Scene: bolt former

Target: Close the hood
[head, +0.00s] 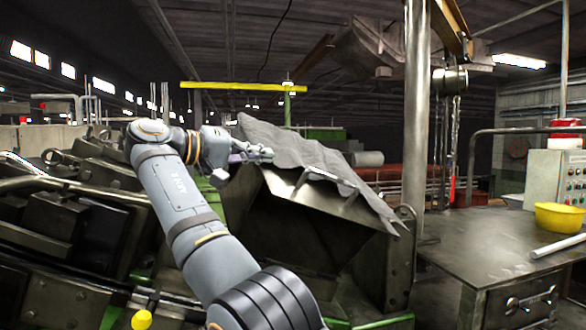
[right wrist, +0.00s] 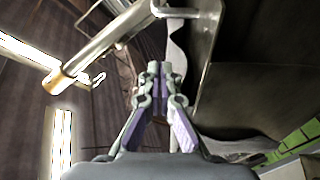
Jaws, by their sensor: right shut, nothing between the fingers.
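The hood (head: 300,160) is a grey, wavy-topped metal cover on the machine in the middle of the head view. It is tilted, its upper end at the left and its lower end at the right, with a dark opening beneath. My right gripper (head: 266,153) is shut and empty, at the hood's upper left part. I cannot tell whether it touches the hood. In the right wrist view the closed fingers (right wrist: 160,72) are beside a dark metal panel, with a metal bar (right wrist: 105,42) ahead and to the left. My left gripper is not in view.
Machine parts (head: 60,215) crowd the left. A steel post (head: 417,120) stands right of the hood. A metal table (head: 490,245) at the right holds a yellow bowl (head: 558,217) and a pale rod (head: 558,246). A control box (head: 560,178) stands behind it.

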